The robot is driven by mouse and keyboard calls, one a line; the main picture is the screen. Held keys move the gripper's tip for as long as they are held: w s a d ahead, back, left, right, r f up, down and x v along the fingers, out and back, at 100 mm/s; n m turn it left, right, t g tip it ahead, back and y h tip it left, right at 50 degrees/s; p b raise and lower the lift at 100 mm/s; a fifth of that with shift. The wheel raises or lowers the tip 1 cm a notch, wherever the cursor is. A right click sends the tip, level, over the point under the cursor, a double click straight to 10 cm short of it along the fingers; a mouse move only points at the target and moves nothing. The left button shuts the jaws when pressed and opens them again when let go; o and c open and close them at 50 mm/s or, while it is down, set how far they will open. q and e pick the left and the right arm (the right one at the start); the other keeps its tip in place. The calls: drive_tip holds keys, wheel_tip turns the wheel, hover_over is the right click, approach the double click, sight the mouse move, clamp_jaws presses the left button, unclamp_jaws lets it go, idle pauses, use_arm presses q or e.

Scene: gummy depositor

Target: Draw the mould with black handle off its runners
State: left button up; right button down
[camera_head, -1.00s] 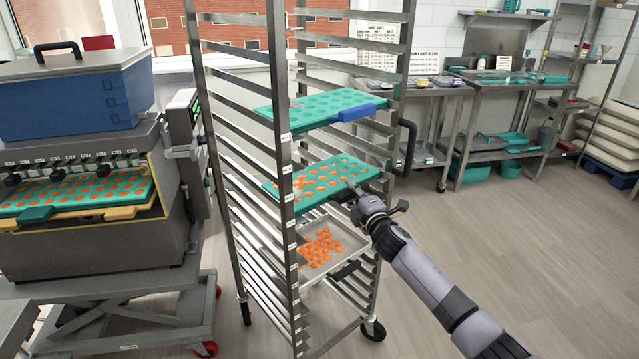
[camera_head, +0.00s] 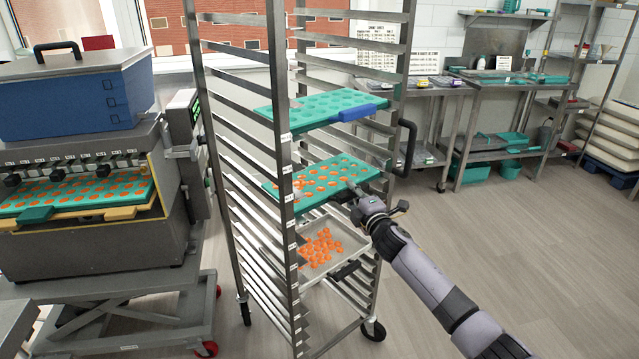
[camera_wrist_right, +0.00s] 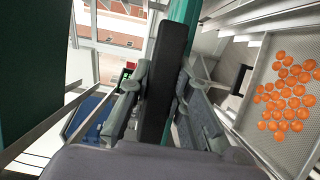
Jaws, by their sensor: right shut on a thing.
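The green mould with the black handle (camera_head: 325,175) lies on the middle runners of the steel rack, with orange pieces in its cavities. My right gripper (camera_head: 354,194) is at its front edge and hides most of the handle in the head view. In the right wrist view the black handle (camera_wrist_right: 168,75) stands between the two fingers of my right gripper (camera_wrist_right: 165,100), which is shut on it. The mould's green edge shows behind the handle. My left gripper is not in view.
Another green mould (camera_head: 325,106) with a blue handle sits higher in the rack (camera_head: 283,210). A metal tray (camera_head: 345,232) with orange gummies lies below. The depositor (camera_head: 90,245) stands at left. Open floor (camera_head: 520,270) lies to the right.

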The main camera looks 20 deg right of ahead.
drive_tip(key=s+d+p, duration=0.3)
drive_tip(key=s+p, duration=0.1)
drive_tip(key=s, duration=0.7)
drive_tip(key=shift+s+r, duration=0.2)
drive_tip(key=shift+s, duration=0.1)
drive_tip(key=shift+r, duration=0.2)
idle(0.3)
drive_tip(key=shift+r+p, duration=0.2)
drive_tip(key=shift+p, duration=0.15)
drive_tip(key=s+d+p, duration=0.2)
drive_tip(key=s+d, duration=0.1)
drive_tip(key=s, duration=0.8)
idle(0.3)
drive_tip(key=shift+a, duration=0.1)
